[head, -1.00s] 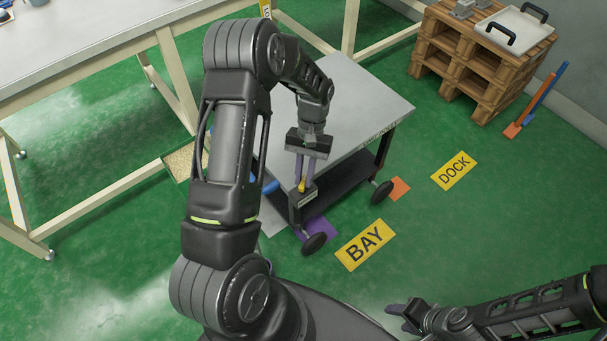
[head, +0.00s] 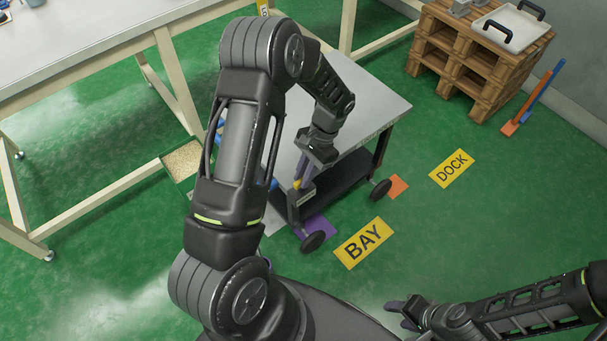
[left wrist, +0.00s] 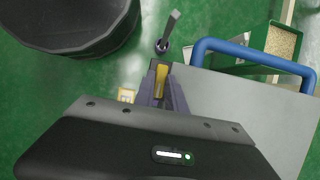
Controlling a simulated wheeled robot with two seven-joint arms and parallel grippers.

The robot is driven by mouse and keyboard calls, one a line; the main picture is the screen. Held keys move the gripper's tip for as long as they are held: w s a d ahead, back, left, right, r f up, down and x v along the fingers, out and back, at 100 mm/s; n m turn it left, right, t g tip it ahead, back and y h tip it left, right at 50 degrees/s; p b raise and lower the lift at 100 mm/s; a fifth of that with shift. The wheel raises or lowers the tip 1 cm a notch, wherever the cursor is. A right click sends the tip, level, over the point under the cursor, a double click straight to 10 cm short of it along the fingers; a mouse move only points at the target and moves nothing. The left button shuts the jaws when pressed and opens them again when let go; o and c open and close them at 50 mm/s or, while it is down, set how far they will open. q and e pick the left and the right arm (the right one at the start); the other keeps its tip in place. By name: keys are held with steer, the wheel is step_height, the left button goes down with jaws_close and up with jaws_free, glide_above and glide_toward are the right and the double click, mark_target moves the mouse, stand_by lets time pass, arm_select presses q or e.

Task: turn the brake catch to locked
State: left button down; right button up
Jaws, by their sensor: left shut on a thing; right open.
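The yellow brake catch (head: 297,184) is at the near corner of the grey-topped cart (head: 372,108), above a dark bracket with a small label. My left gripper (head: 299,182) reaches down over that corner with its purple-grey fingers shut on the catch. In the left wrist view the yellow catch (left wrist: 161,80) shows between the fingertips (left wrist: 160,88), and part of it is hidden by them. The exact angle of the catch cannot be told. My right gripper (head: 408,312) is open and empty at the lower right, away from the cart.
The cart's blue handle (left wrist: 255,52) is beside my left gripper. A yellow BAY sign (head: 363,243) and a DOCK sign (head: 452,168) lie on the green floor. A wooden pallet stack (head: 470,60) stands at the back right, and a workbench (head: 110,45) at the upper left.

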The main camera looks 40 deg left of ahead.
stand_by(0.3)
arm_select(q)
steer(key=c, duration=1.4)
jaws_free()
steer(key=shift+r, duration=0.1)
steer(key=v, duration=0.7)
steer(key=shift+w+r+p, duration=0.1)
steer(key=shift+r+p, duration=0.25)
